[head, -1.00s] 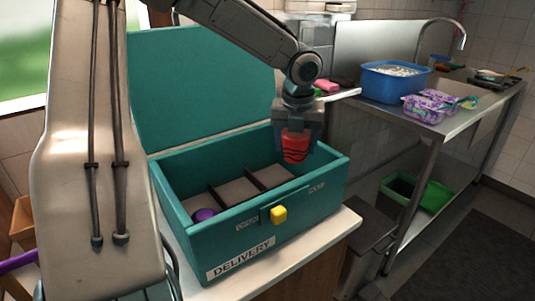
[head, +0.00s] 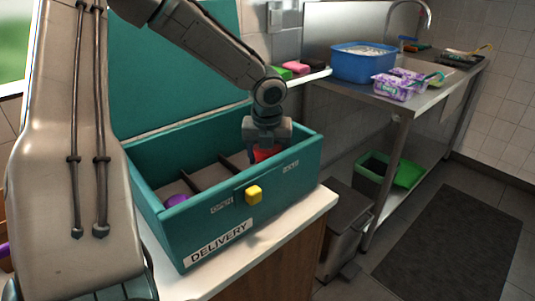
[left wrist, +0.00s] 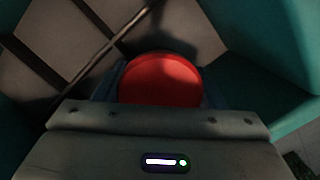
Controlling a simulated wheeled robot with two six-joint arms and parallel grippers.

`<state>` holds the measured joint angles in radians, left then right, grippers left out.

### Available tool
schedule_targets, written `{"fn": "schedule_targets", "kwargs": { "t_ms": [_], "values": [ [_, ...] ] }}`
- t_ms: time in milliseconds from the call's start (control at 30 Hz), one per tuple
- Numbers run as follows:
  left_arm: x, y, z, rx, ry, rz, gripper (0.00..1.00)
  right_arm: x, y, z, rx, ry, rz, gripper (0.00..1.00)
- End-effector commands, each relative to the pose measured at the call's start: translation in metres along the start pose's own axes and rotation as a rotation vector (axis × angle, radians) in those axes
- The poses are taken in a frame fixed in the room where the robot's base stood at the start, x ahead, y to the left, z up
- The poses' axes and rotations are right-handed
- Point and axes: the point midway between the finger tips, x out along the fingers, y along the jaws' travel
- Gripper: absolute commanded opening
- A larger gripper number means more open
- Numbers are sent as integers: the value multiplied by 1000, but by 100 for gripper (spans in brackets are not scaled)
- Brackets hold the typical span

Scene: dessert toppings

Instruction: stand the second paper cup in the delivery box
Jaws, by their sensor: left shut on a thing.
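The red paper cup (head: 264,155) is inside the right-hand compartment of the teal delivery box (head: 215,217), mostly hidden by the front wall and my gripper. My left gripper (head: 267,147) is shut on it from above. In the left wrist view the round red cup top (left wrist: 160,80) sits between the fingers (left wrist: 160,98), beside a dark divider. I cannot tell whether its base touches the box floor. A purple object (head: 176,200), perhaps another cup, is in the left-hand compartment, mostly hidden by the front wall. My right gripper is not in view.
The box lid (head: 170,75) stands open behind. A yellow latch (head: 253,195) is on the front wall. Two dark dividers (head: 228,163) split the inside, and the middle compartment looks empty. A steel counter to the right holds a blue tub (head: 362,64) and purple-patterned packs (head: 396,86).

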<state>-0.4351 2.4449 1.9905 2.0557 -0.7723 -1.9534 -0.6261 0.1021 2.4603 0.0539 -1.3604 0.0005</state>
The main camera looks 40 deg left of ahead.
Motion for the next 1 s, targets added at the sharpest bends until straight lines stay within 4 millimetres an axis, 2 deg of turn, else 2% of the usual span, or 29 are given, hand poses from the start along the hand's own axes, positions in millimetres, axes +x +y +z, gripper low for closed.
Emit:
{"fn": "schedule_targets", "kwargs": {
  "t_ms": [367,400,500,867,967,1000],
  "values": [
    [9,0,-2,0,1,0,33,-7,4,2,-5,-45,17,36],
    [9,0,-2,0,1,0,69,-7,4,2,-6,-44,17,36],
    [9,0,-2,0,1,0,85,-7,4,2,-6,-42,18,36],
    [6,0,-1,-1,-1,0,85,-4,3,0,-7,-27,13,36],
    [-1,0,1,-1,-3,-2,85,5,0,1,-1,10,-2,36],
    [-11,0,2,-1,-4,-1,85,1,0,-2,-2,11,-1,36]
  ]
}}
